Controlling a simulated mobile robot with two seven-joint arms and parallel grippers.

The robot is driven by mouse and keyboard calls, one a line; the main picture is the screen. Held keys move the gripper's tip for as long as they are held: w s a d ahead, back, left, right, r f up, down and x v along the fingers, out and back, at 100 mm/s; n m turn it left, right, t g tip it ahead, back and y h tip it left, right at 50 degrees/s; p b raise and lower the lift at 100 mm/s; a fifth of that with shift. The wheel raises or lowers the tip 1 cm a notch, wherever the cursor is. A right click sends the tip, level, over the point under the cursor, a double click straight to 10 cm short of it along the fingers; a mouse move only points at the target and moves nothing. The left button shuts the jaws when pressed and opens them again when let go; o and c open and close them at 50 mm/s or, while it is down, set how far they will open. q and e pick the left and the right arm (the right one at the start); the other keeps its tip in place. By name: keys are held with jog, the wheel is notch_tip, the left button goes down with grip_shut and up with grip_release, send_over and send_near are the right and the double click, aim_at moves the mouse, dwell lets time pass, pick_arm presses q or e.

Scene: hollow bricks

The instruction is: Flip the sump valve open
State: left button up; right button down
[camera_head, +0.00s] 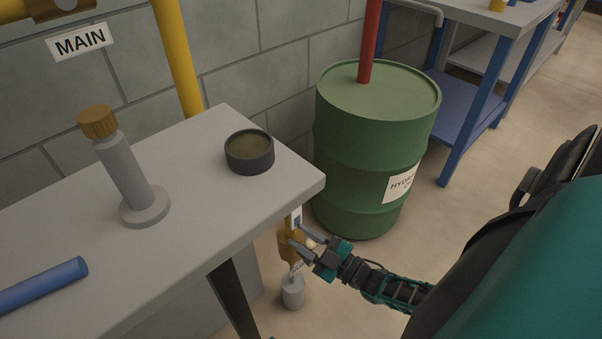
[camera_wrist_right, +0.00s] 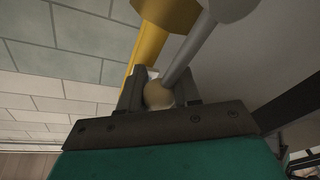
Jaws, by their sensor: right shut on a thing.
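The sump valve's brass-yellow body (camera_head: 288,248) hangs on a vertical pipe below the table's right end. A grey cup-like piece (camera_head: 293,291) shows below it. My right gripper (camera_head: 305,243) is beside the valve, its fingers shut on a pale round knob (camera_head: 311,243). In the right wrist view the knob (camera_wrist_right: 158,95) sits between the fingers (camera_wrist_right: 160,98), at the end of a grey lever rod (camera_wrist_right: 185,65). The yellow pipe (camera_wrist_right: 147,48) runs behind it. Part of the valve is hidden by the fingers and the table edge. My left gripper is not in view.
A grey table (camera_head: 215,205) carries a dark round dish (camera_head: 249,152), a grey post with a wooden knob (camera_head: 122,175) and a blue rod (camera_head: 42,284). A green drum (camera_head: 365,150) stands close behind my right gripper. Floor to the drum's right is open.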

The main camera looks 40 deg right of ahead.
jog(key=shift+w+d, duration=0.15)
jog(key=shift+d, duration=0.3)
jog(key=c, duration=0.8)
grip_release()
jog(key=shift+a, duration=0.15)
jog(key=shift+s+f, duration=0.1)
jog(key=shift+s, duration=0.3)
jog(key=v, duration=1.2)
jog(key=shift+s, duration=0.1)
